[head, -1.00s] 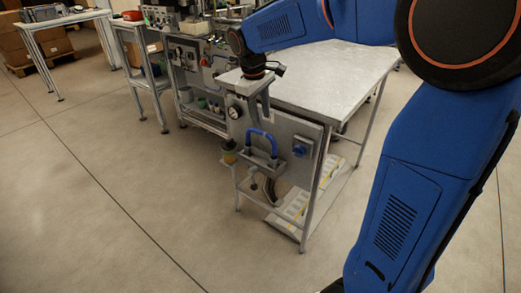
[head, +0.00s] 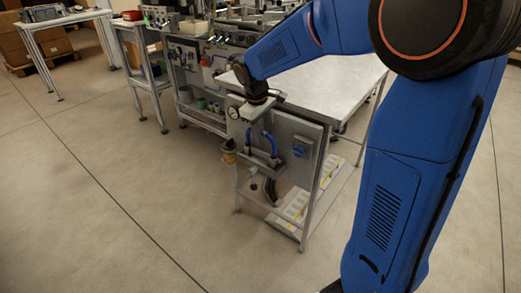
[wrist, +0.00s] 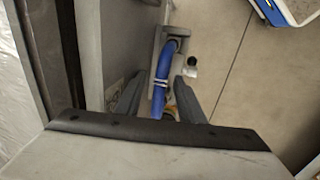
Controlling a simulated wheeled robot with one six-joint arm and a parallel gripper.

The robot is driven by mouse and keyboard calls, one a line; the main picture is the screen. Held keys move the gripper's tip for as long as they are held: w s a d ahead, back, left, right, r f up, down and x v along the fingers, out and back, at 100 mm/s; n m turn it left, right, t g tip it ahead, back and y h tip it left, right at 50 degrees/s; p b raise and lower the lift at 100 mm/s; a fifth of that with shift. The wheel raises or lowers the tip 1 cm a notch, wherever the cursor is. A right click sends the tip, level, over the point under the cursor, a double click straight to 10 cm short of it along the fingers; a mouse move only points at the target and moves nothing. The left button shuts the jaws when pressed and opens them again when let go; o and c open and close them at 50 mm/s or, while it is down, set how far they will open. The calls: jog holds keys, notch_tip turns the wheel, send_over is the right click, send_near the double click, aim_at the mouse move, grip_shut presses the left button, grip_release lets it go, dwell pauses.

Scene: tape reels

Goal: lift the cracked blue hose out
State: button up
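The blue hose (head: 270,145) is an arch rising from a grey holder (head: 262,160) on the front of the metal bench. In the wrist view the hose (wrist: 162,72) runs down between my fingers and carries pale bands; I cannot make out a crack. My gripper (head: 257,122) is over the top of the arch and hides part of it in the head view. In the wrist view my gripper (wrist: 157,98) is open, one finger on each side of the hose, with gaps visible beside it. The hose's lower ends are hidden.
A round gauge (head: 233,112) is left of the hose and a blue switch (head: 300,148) is right of it. A yellow-green cup (head: 229,155) is at lower left. The bench top (head: 335,75) is bare. The floor in front is clear.

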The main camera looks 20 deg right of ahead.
jog(key=shift+c, duration=0.6)
grip_shut()
jog(key=shift+r, duration=0.15)
notch_tip(320, 180, up, 24)
dwell(0.6)
